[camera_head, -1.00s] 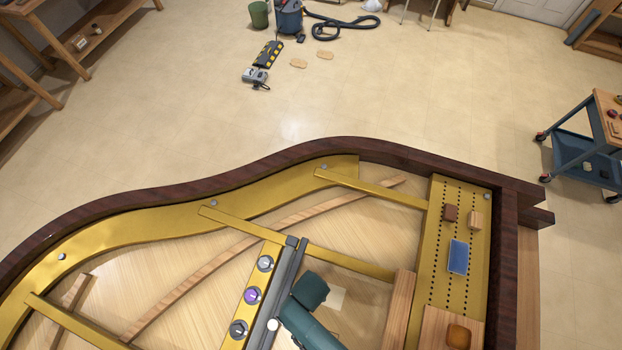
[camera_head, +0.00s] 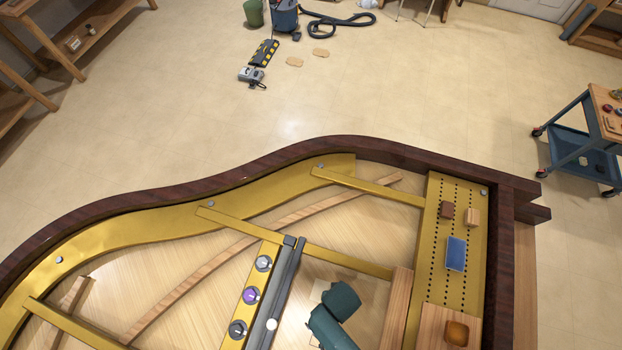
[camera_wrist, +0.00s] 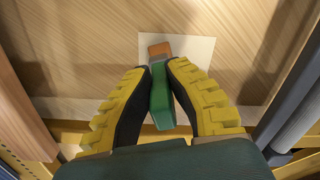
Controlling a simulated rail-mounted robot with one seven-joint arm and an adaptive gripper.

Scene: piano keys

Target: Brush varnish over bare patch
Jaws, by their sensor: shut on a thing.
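The bare patch (camera_wrist: 193,50) is a pale square on the wooden soundboard (camera_wrist: 75,45) in the wrist view. Part of it also shows in the head view (camera_head: 319,290), just left of my teal arm link. My gripper (camera_wrist: 161,66) has yellow and black fingers shut on the green handle of a brush (camera_wrist: 161,95). The brush's orange-brown bristle end (camera_wrist: 160,48) points over the patch. I cannot tell whether the bristles touch the wood. My arm hides the fingers and brush in the head view.
Gold frame bars (camera_head: 365,186) and wooden ribs (camera_head: 205,270) cross the soundboard. A blue block (camera_head: 456,253) and small brown blocks (camera_head: 447,210) lie on the gold plate at right. The dark curved rim (camera_head: 200,191) borders the piano. A cart (camera_head: 580,145) stands beyond at right.

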